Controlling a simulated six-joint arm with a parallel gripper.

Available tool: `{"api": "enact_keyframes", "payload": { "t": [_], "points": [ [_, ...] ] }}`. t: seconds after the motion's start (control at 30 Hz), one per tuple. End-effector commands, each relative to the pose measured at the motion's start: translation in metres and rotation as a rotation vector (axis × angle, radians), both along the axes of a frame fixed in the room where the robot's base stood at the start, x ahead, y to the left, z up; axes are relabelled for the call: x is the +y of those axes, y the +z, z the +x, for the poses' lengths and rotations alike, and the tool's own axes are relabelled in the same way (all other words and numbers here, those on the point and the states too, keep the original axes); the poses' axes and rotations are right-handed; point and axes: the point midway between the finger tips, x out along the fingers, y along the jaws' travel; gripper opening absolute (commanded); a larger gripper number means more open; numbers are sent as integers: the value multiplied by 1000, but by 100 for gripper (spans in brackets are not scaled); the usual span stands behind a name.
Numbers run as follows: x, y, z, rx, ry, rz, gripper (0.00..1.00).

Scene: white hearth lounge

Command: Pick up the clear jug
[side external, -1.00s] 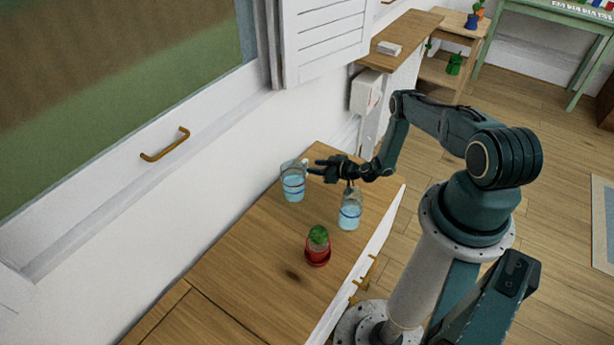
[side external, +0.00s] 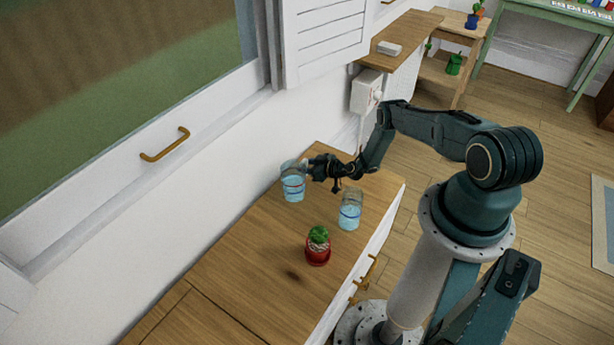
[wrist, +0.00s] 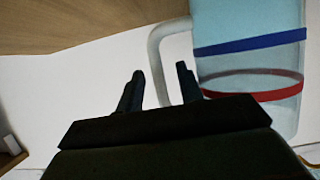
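The clear jug (side external: 292,185) stands upright on the wooden counter near the wall. It is tinted light blue, with a blue band and a red band. In the wrist view the jug (wrist: 248,65) fills the upper right, and its pale handle (wrist: 155,62) sticks out to the left. My gripper (side external: 308,167) is right beside the jug on its handle side. In the wrist view the two dark fingers of my gripper (wrist: 159,80) are apart, and the handle shows between them. Whether either finger touches the handle or jug cannot be told.
A second clear vessel (side external: 349,212) with a blue band stands to the right, just below my wrist. A small cactus in a red pot (side external: 317,252) stands nearer the front. The white wall (side external: 235,165) is close behind the jug. The counter's left part is bare.

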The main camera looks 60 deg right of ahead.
Motion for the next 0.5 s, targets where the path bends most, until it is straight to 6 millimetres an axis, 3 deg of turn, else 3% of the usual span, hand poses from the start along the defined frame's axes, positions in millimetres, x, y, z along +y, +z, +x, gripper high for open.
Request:
{"api": "enact_keyframes", "payload": {
  "t": [0.5],
  "points": [
    [0,0,1,0,0,1,37]
  ]
}}
